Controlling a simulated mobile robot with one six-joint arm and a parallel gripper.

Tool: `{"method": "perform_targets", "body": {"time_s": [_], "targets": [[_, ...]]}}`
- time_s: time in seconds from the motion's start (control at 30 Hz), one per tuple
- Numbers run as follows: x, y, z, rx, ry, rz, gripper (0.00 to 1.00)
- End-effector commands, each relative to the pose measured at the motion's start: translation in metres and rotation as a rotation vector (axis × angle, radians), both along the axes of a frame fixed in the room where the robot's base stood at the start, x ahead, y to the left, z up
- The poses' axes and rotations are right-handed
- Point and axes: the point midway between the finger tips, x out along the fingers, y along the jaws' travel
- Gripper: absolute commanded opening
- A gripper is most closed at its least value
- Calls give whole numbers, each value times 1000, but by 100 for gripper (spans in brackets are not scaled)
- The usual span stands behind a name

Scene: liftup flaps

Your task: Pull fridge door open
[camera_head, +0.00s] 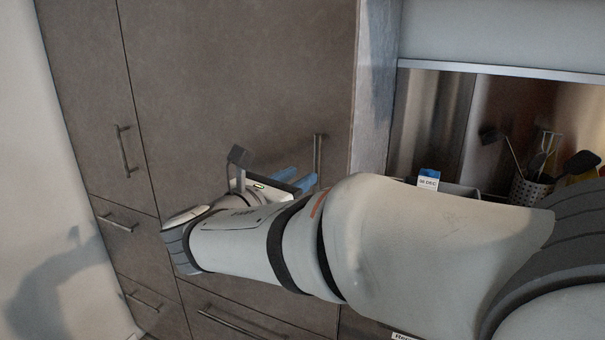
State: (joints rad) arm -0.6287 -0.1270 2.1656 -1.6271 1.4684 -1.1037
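The fridge door (230,70) is a tall brown-grey panel in the head view, and it looks closed, flush with the panels around it. Its vertical bar handle (318,150) is near the door's right edge. My gripper (309,177) has blue fingers and is just left of the handle's lower end, pointing toward it. The two fingers show as separate with a small gap, so it looks open. I see nothing between them. Whether a fingertip touches the handle cannot be told from this angle.
Left are a narrow cabinet door with a handle (123,150) and drawers (118,222). A wide drawer handle (228,322) is below the fridge door. Right is an alcove with a utensil holder (531,188) and a blue-and-white carton (429,180). My arm hides the lower middle.

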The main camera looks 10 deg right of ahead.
Motion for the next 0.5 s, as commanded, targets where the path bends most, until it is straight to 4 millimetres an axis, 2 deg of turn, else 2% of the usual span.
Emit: {"method": "perform_targets", "body": {"time_s": [0.3, 0.5], "targets": [[31, -37, 0, 4, 0, -7, 31], [44, -49, 0, 5, 0, -4, 31]]}}
